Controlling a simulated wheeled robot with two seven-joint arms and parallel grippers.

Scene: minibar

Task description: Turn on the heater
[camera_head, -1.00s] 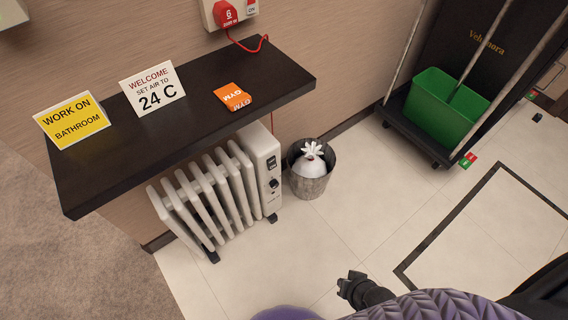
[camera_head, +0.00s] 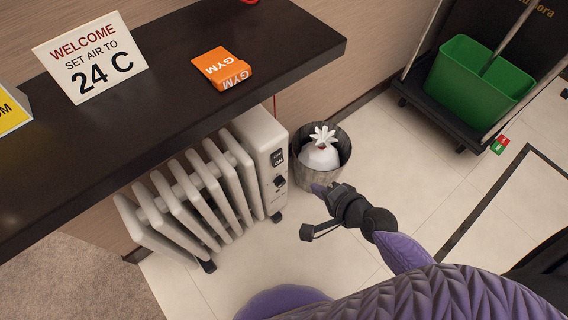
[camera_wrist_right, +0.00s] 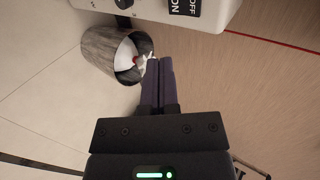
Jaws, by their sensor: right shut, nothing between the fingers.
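A white oil-filled heater (camera_head: 262,155) stands on the floor under the dark shelf. Its end panel faces right and carries a black ON/OFF switch (camera_head: 277,158) with a dark knob (camera_head: 279,182) below it. In the right wrist view the switch (camera_wrist_right: 184,6) and part of the white panel (camera_wrist_right: 215,12) show at the top edge. My right gripper (camera_head: 316,188) is in front of the bin, to the right of the heater panel and apart from it. Its fingers (camera_wrist_right: 159,66) are together and empty. My left gripper is not in view.
A metal bin (camera_head: 340,150) with a tied white bag stands right beside the heater. The dark shelf (camera_head: 180,95) overhangs the heater and holds signs and an orange GYM box (camera_head: 222,68). A cart with a green bucket (camera_head: 480,85) stands at right.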

